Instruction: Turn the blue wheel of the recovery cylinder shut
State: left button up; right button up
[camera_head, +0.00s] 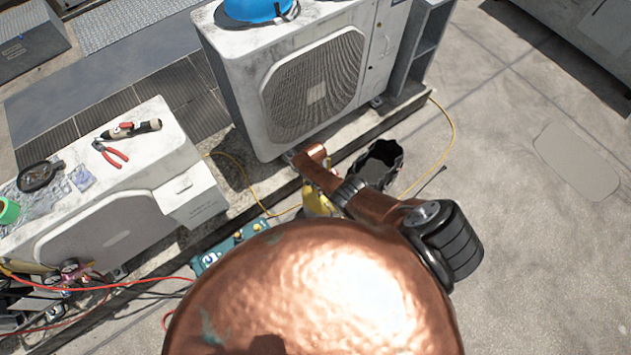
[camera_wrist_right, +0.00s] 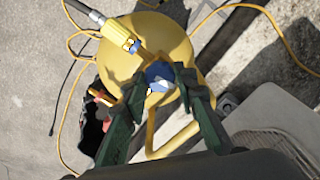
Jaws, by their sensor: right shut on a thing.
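In the right wrist view, the yellow recovery cylinder (camera_wrist_right: 130,45) stands below with its blue wheel (camera_wrist_right: 158,74) on top. The dark green fingers of my right gripper (camera_wrist_right: 162,82) come up from the bottom edge and are shut on the wheel, one on each side. A valve fitting with a hose (camera_wrist_right: 118,32) sits up and left of the wheel. In the head view, only a small yellow part of the cylinder (camera_head: 316,203) shows behind my right arm; the wheel and right fingertips are hidden there. My left gripper is not in view.
A condenser (camera_head: 312,85) stands behind the cylinder, with a blue helmet (camera_head: 255,8) on top. A black bucket (camera_head: 379,162) is beside my arm. A yellow hose (camera_head: 452,130) crosses the floor. A lower unit (camera_head: 110,215) at left carries red pliers (camera_head: 110,152) and other tools. Floor at right is clear.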

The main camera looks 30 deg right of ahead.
jog(key=shift+m, duration=0.8)
jog(key=o, duration=1.2)
jog(key=shift+c, duration=0.2)
jog(key=shift+w+a+r, duration=0.1)
jog(key=shift+a+r, duration=0.05)
jog(key=shift+r, duration=0.65)
notch_tip(320, 180, up, 10)
jog(key=shift+r, duration=0.25)
